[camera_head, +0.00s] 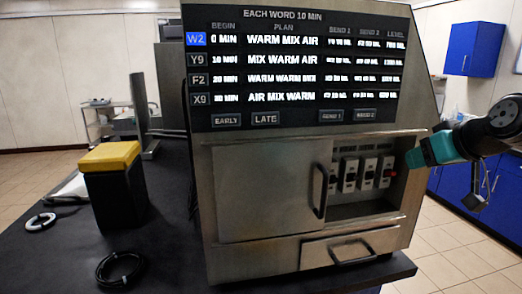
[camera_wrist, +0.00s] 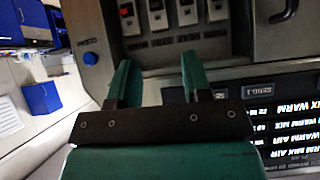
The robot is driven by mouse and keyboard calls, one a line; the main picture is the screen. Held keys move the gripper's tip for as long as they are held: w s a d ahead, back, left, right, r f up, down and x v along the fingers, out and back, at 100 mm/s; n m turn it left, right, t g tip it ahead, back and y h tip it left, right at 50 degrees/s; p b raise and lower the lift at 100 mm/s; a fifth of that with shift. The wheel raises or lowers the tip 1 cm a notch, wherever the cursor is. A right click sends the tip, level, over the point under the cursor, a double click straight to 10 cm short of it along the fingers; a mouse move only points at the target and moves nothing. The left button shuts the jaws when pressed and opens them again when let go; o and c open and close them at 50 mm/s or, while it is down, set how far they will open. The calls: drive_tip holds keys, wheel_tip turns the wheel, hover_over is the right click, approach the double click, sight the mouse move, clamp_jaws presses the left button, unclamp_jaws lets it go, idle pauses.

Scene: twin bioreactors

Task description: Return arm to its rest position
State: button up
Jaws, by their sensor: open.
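My gripper (camera_head: 412,157), with teal fingers, is at the right edge of the metal cabinet (camera_head: 268,195), in front of its upper right front. In the wrist view my gripper (camera_wrist: 158,68) shows two teal fingers spread apart with nothing between them. Beyond them is a row of several switches (camera_wrist: 157,15) in the cabinet's open bay. The same switches (camera_head: 367,172) show in the head view, apart from the fingers. My dark arm comes in from the right.
A display (camera_head: 300,62) tops the cabinet. A drawer handle (camera_head: 352,252) and a door handle (camera_head: 320,190) stick out from its front. A yellow-lidded black box (camera_head: 118,195) and a cable coil (camera_head: 120,268) lie on the dark bench. Blue cupboards (camera_head: 474,50) stand behind on the right.

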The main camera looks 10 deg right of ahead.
drive_tip(key=s+a+f+n+g+y, duration=0.2)
drive_tip(key=s+a+g, duration=0.15)
drive_tip(key=a, duration=0.65)
drive_tip(key=s+a+f+n+g+y, duration=0.2)
drive_tip(key=s+a, duration=0.3)
drive_tip(key=a, duration=0.4)
drive_tip(key=s+a+f+n+g, duration=0.2)
drive_tip(key=s+a+g, duration=0.3)
drive_tip(key=s, duration=0.7)
drive_tip(key=shift+s+a+f, duration=0.15)
drive_tip(key=shift+a+f, duration=0.45)
drive_tip(key=shift+a, duration=0.6)
